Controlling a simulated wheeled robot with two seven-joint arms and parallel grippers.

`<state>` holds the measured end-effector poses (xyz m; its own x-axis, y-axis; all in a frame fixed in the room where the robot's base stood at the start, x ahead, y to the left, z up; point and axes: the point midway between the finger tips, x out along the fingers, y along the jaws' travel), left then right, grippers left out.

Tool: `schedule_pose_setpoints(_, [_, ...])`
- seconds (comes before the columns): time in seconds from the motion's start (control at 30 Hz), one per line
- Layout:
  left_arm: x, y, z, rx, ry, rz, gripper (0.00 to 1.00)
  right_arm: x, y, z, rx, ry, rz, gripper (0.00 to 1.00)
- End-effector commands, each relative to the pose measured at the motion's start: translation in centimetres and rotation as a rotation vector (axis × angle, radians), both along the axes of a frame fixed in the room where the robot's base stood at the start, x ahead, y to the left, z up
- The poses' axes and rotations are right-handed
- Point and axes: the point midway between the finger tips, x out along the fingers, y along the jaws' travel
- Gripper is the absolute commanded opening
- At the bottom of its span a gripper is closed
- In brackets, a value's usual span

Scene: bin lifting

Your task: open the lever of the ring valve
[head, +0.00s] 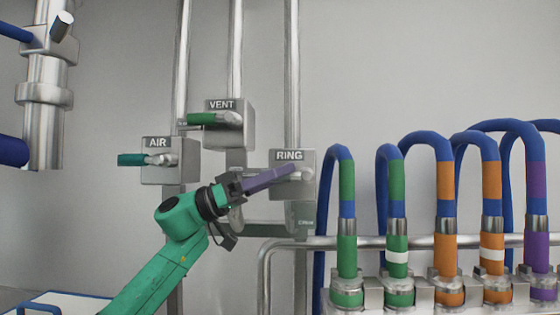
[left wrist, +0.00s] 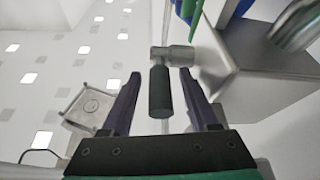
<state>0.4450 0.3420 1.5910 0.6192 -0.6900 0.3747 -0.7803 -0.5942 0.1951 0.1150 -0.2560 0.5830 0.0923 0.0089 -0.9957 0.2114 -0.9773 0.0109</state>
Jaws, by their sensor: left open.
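The ring valve (head: 307,160) is a grey metal box labelled RING on the middle-right pipe, with a metal stem (head: 303,175) at its front. Its lever is hidden behind my finger in the head view. In the left wrist view a dark cylindrical lever (left wrist: 160,92) hangs from a grey metal stem (left wrist: 174,55). My left gripper (head: 291,168) reaches from the left to the front of the ring valve, its purple finger overlapping it. In the left wrist view the gripper (left wrist: 160,74) is open, with the lever between its fingers and visible gaps on both sides. My right gripper is not in view.
The AIR valve (head: 160,175) with a teal lever (head: 131,159) and the VENT valve (head: 240,132) with a green lever (head: 202,119) stand left of the ring valve. Several banded blue hoses (head: 346,190) stand close on the right. A metal rail (head: 375,243) runs below.

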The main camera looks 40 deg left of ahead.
Motion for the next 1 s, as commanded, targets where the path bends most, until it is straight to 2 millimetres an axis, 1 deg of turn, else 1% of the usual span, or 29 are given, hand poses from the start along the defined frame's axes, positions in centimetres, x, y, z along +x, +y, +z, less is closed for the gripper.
schedule_pose_setpoints(0.13, [-0.01,0.01,-0.15,0.000,0.000,0.000,0.61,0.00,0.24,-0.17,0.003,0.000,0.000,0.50])
schedule_pose_setpoints(0.17, [0.00,0.02,-0.14,0.000,0.000,0.000,0.57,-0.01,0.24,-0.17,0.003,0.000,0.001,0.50])
schedule_pose_setpoints(0.2, [-0.01,0.03,-0.15,0.000,0.000,0.000,0.41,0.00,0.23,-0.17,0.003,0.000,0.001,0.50])
schedule_pose_setpoints(0.27, [-0.01,0.04,-0.14,0.000,0.000,0.000,0.19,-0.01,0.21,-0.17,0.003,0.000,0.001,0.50])
schedule_pose_setpoints(0.3, [-0.02,0.03,-0.14,0.000,0.000,0.000,0.03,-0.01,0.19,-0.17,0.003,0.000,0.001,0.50])
schedule_pose_setpoints(0.33, [-0.01,0.04,-0.14,0.000,0.000,0.000,0.00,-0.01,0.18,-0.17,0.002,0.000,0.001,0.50])
schedule_pose_setpoints(0.67, [-0.02,0.07,-0.12,-0.001,0.001,0.001,0.00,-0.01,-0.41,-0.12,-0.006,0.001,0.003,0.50])
schedule_pose_setpoints(1.0, [-0.03,0.07,-0.10,-0.001,-0.001,0.000,0.00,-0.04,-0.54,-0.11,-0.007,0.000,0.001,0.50])
